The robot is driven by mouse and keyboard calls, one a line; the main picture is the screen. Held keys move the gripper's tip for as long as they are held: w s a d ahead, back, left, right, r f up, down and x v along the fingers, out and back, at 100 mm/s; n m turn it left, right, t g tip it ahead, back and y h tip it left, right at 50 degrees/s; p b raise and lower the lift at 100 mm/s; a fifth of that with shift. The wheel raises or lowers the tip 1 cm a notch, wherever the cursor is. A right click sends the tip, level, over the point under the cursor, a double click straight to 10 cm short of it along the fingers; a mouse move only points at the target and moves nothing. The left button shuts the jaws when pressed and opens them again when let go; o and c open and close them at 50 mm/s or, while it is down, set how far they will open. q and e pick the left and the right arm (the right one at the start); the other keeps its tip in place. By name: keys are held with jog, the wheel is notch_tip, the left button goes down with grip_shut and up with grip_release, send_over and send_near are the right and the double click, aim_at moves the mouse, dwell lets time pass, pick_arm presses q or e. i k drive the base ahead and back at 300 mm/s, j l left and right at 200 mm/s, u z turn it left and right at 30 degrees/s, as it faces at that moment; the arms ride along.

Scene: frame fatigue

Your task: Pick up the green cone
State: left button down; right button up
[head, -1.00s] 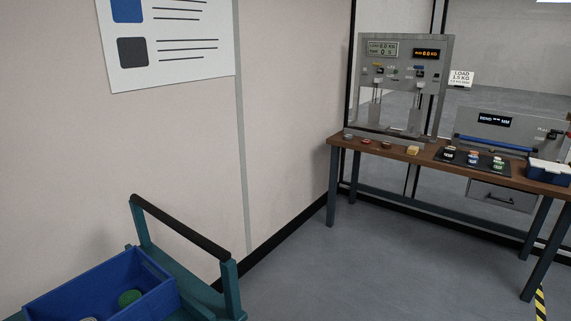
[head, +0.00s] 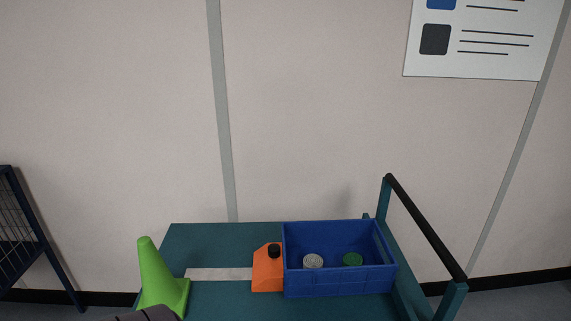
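The green cone (head: 157,276) stands upright at the left front part of a teal cart (head: 215,245). A dark grey rounded shape at the bottom edge covers part of the cone's base; I cannot tell what it is. Neither of my grippers can be made out in the head view.
The cart's black handle (head: 425,225) rises at right. A dark wire rack (head: 22,235) stands left. A wall is behind.

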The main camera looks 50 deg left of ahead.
aim_at(159, 287)
jog(key=u, duration=2.6)
jog(key=j+z, duration=0.1)
jog(key=i+j, duration=0.05)
jog(key=j, duration=0.05)
